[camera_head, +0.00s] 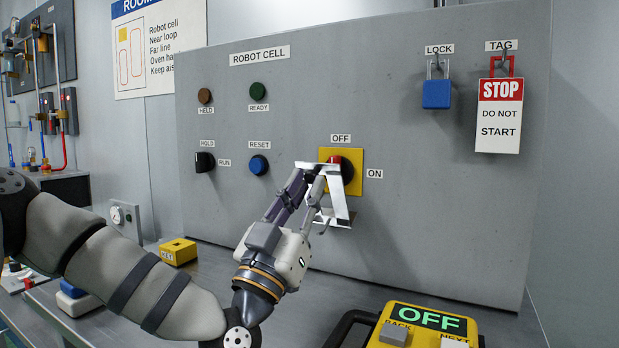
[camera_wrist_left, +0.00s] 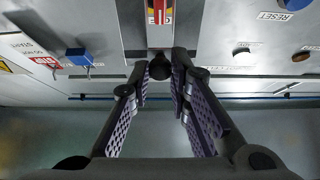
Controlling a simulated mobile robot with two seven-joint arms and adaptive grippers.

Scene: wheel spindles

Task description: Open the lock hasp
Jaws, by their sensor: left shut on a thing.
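The lock hasp (camera_head: 342,200) is a bright metal frame standing out from the panel in front of the yellow switch plate (camera_head: 355,158), just below the OFF label. My left gripper (camera_head: 316,172) is shut on it and partly covers it. In the left wrist view the gripper (camera_wrist_left: 160,68) has a dark round knob between its fingertips, with the pale metal strip of the hasp (camera_wrist_left: 160,38) running up behind. The red and black rotary switch (camera_head: 347,169) is partly hidden by hasp and fingers. My right gripper is in neither view.
A blue padlock (camera_head: 436,94) hangs under LOCK and a red-and-white STOP tag (camera_head: 500,115) under TAG. A yellow box (camera_head: 425,325) with an OFF display stands at the front right. A small yellow block (camera_head: 178,252) sits left on the bench. Bare panel lies right of the switch.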

